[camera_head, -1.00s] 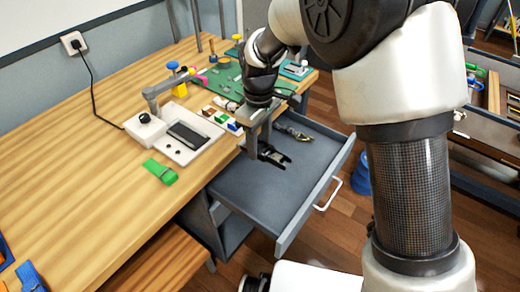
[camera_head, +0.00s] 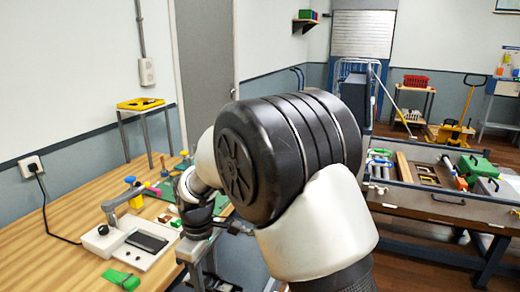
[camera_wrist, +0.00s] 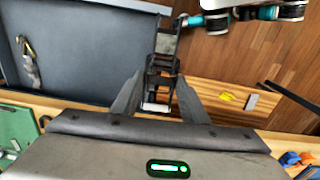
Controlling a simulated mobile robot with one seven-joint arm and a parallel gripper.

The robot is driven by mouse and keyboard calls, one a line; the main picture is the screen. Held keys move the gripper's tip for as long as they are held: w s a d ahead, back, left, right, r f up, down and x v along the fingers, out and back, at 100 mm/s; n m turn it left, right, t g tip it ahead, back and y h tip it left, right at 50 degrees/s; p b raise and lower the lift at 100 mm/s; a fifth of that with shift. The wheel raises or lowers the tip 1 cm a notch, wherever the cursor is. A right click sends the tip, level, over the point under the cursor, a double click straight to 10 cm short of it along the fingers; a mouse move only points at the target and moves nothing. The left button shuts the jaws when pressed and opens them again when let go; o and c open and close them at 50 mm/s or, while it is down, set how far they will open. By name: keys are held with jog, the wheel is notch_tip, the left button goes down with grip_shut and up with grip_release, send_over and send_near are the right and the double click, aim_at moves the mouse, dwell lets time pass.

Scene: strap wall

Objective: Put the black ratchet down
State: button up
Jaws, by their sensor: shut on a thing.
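The black ratchet (camera_wrist: 163,62) is between the fingertips of my gripper (camera_wrist: 160,88) in the wrist view. My gripper is shut on it, and its frame sticks out beyond the fingers. It appears over or beside the right edge of the open grey drawer (camera_wrist: 85,50); its height cannot be told. In the head view my gripper (camera_head: 205,272) is low near the picture's bottom edge, and my arm hides much of the drawer. Another metal ratchet with a gold-coloured hook (camera_wrist: 30,62) lies in the drawer at the left of the wrist view.
A tool-filled cart (camera_head: 440,205) stands at the right. The drawer floor between the two ratchets looks bare.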

aim_at(207, 281)
jog(key=r+p, duration=0.1)
jog(key=r, duration=0.1)
jog(key=s+r+p, duration=0.1)
jog(key=p, duration=0.1)
jog(key=shift+r, duration=0.35)
notch_tip(207, 281, up, 11)
jog(key=p, duration=1.2)
jog(key=d+f+m, duration=0.3)
jog(key=d+m, duration=1.1)
jog(key=d, duration=1.3)
jog(key=shift+d, duration=0.2)
